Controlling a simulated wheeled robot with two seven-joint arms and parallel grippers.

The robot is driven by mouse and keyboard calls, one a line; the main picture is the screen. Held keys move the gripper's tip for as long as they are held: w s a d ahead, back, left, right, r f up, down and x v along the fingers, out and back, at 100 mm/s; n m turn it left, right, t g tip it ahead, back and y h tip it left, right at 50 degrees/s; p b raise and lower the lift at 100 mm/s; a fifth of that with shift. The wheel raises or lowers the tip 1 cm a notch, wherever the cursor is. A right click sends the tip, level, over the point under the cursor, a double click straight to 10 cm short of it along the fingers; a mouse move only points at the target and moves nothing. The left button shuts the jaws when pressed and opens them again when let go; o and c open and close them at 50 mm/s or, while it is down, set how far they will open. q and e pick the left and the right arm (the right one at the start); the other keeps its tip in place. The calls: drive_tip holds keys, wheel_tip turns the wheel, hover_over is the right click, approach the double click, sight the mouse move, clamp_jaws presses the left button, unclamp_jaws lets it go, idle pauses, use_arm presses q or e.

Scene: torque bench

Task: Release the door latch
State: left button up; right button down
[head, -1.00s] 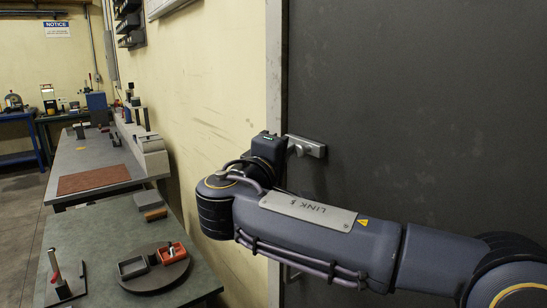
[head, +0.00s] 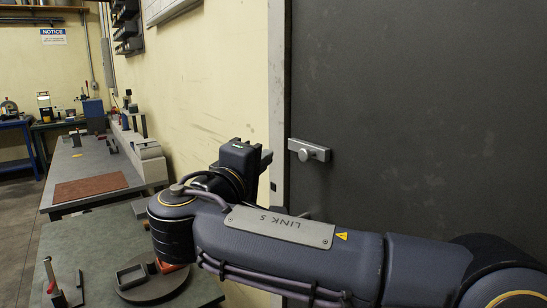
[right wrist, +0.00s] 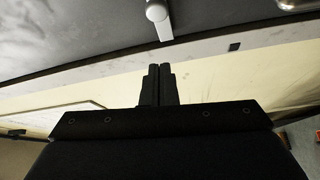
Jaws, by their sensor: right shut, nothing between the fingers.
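The door latch (head: 310,150) is a small silver-grey plate with a rounded knob, near the left edge of the dark grey door (head: 420,110). It also shows at the top of the right wrist view (right wrist: 157,12), with a pale bar beside the knob. My right gripper (head: 266,159) is left of the latch, in front of the door frame, apart from it. In the right wrist view its fingers (right wrist: 161,72) are together and empty, pointing toward the latch with a gap between. My left gripper is not in view.
A light door frame (head: 277,90) and a cream wall stand left of the door. Below left, a bench (head: 100,225) carries a round turntable (head: 150,286) with small trays, partly behind my right arm. Another bench with a brown mat (head: 90,187) stands farther back.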

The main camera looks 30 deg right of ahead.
drive_tip(key=v, duration=0.3)
drive_tip(key=shift+w+a+f, duration=0.1)
drive_tip(key=shift+w+a, duration=0.15)
drive_tip(key=shift+a, duration=0.05)
